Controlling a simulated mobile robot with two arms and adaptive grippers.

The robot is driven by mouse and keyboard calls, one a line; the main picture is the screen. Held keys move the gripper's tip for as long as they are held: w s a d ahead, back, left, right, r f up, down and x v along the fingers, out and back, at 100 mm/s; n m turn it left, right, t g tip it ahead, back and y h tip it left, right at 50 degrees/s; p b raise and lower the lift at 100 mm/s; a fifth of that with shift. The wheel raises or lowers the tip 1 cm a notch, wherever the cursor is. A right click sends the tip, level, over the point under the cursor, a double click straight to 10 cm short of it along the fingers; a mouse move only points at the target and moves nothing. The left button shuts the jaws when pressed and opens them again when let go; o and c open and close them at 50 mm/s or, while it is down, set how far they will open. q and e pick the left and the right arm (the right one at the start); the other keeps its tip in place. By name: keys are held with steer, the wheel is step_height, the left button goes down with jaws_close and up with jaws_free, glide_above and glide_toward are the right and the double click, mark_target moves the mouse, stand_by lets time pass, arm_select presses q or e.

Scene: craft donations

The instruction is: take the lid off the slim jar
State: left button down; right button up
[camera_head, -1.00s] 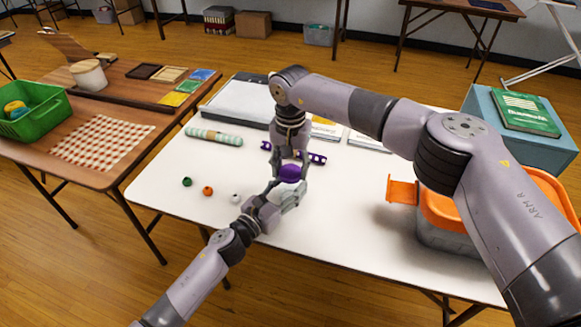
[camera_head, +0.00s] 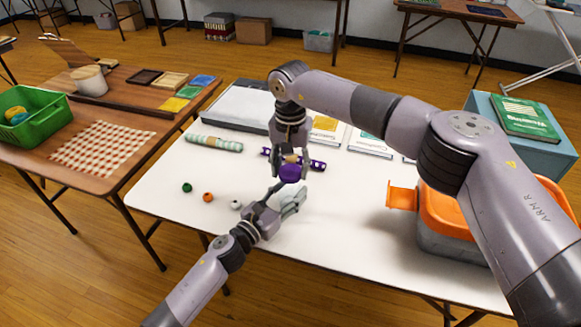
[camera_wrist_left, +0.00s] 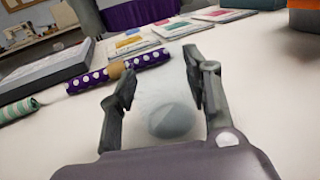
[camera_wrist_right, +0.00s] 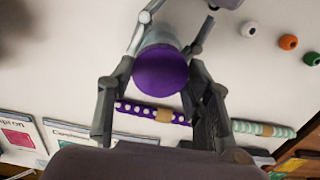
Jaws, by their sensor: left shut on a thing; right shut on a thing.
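The slim jar is a pale, see-through body (camera_wrist_left: 175,118) between the fingers of my left gripper (camera_head: 286,196), which is shut on it above the table. In the left wrist view (camera_wrist_left: 165,85) no purple shows on the jar. The round purple lid (camera_head: 291,173) is held by my right gripper (camera_head: 291,168), shut on it from above. In the right wrist view the lid (camera_wrist_right: 160,72) covers part of the pale jar (camera_wrist_right: 163,38), with the left fingers beside it. Whether a gap parts lid and jar is hard to tell.
Green, orange and white beads (camera_head: 235,205) lie at left on the white table (camera_head: 330,230). A purple dotted roll (camera_head: 314,164) and a striped green roll (camera_head: 214,143) lie behind. An orange-lidded bin (camera_head: 445,212) stands at right. The table's front middle is clear.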

mark_target(291, 171)
steer(key=shift+r, duration=1.9)
arm_select(q)
steer(key=c, duration=0.8)
jaws_free()
steer(key=shift+o, duration=0.2)
